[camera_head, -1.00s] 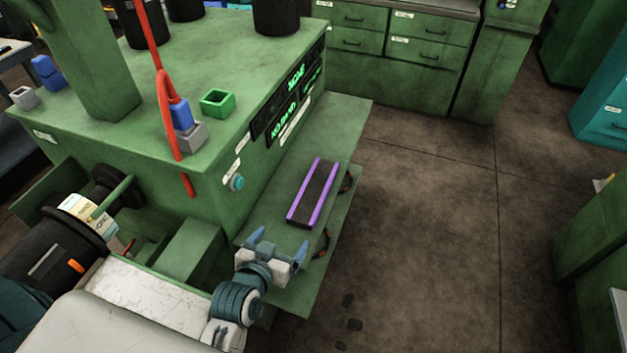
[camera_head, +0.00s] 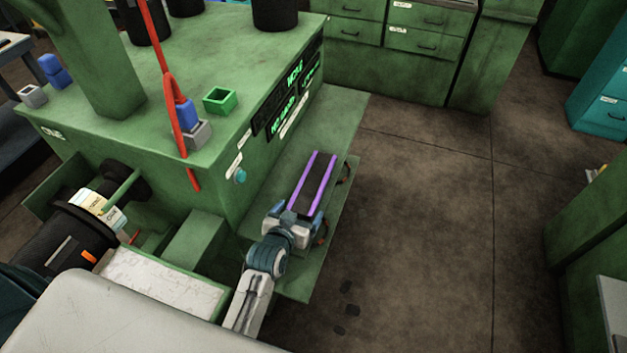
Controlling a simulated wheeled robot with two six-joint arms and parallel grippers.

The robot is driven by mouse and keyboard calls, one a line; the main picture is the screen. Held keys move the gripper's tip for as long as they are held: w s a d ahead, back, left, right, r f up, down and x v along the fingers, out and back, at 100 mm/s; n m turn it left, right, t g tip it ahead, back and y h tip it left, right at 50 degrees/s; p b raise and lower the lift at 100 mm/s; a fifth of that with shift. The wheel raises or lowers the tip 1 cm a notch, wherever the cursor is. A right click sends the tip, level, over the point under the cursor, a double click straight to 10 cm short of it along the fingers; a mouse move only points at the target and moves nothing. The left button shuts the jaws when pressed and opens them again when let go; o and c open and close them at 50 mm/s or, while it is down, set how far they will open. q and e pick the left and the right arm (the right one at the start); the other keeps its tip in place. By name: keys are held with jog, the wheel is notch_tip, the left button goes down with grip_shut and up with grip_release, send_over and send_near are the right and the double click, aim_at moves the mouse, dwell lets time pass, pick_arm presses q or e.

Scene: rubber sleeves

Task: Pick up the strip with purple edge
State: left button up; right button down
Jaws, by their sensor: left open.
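A black strip with purple edges (camera_head: 313,182) lies on the green shelf at the side of the green machine. It lies lengthwise, pointing away from me. My left gripper (camera_head: 297,212) is at the strip's near end, with its fingers spread about the strip's width, one towards each long edge. The gripper body covers the near end of the strip. I cannot tell whether the fingers touch it. My right gripper is not in view.
The green machine (camera_head: 150,110) with lit displays rises left of the shelf (camera_head: 338,112). A green square cup (camera_head: 220,100) and a blue piece in a grey holder (camera_head: 194,132) stand on top, near a red cable (camera_head: 171,85). Open floor (camera_head: 420,230) lies to the right.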

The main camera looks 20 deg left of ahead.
pick_arm(q)
jog(key=c, duration=1.1)
